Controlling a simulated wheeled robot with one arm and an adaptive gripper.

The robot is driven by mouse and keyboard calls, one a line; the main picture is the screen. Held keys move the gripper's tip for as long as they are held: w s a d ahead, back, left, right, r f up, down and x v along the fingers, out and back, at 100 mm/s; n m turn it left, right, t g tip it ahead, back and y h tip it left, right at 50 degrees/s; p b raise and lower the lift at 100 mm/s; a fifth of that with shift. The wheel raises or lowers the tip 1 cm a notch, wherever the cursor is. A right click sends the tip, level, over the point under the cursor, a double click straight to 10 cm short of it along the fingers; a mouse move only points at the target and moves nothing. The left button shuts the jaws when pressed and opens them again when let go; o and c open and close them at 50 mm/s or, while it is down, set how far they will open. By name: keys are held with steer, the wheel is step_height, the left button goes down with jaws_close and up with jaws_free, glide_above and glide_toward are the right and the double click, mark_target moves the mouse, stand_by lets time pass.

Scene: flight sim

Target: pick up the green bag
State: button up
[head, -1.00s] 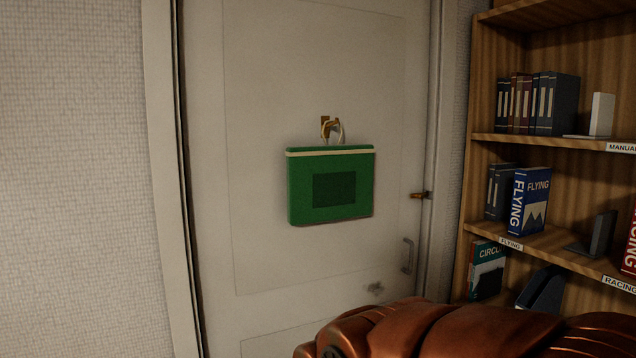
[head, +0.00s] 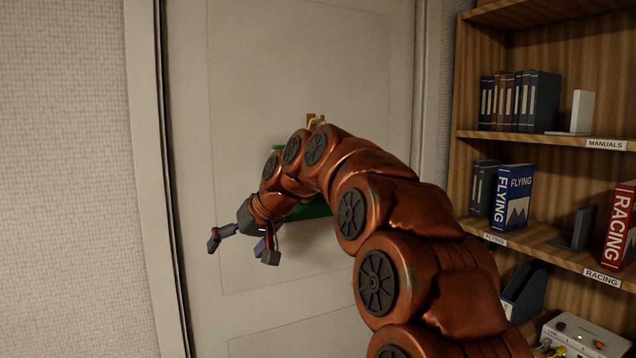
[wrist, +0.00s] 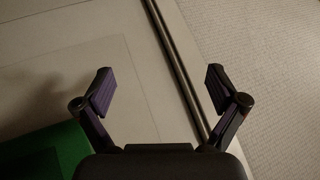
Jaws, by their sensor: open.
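The green bag (head: 315,211) hangs on the pale door from a brass hook (head: 311,119). In the head view my arm covers most of it, and only green slivers show above and below the arm. My gripper (head: 240,249) is open and empty, in front of the door at the bag's lower left. In the wrist view the green bag (wrist: 42,153) shows at the lower left, beside the left finger and not between the fingers. The open gripper (wrist: 160,88) faces the door and its frame edge.
The door (head: 270,60) has a frame and textured wall on the left. A wooden bookshelf (head: 520,140) with binders and books stands on the right. A small white box (head: 585,336) with cables sits on its lower shelf.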

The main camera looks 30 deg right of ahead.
steer(key=w+d+r+t, duration=0.3)
steer(key=w+d+r, duration=0.5)
steer(key=w, duration=0.1)
steer(key=w+d+r+t+h, duration=0.1)
steer(key=d+r+t+h, duration=0.25)
steer(key=d+r, duration=0.55)
steer(key=w+d+r+t+h, duration=0.15)
steer(key=d+r+t, duration=0.3)
steer(key=d, duration=0.75)
steer(key=shift+m, duration=0.3)
steer(key=w+p, duration=0.1)
steer(key=w, duration=0.1)
steer(key=w+p, duration=0.2)
steer(key=w+d+r+p, duration=0.1)
steer(key=w+p, duration=0.1)
steer(key=shift+r, duration=0.1)
steer(key=shift+w+d+f, duration=0.1)
steer(key=shift+w+f, duration=0.15)
steer(key=shift+w, duration=0.25)
steer(key=shift+c, duration=0.5)
jaws_close()
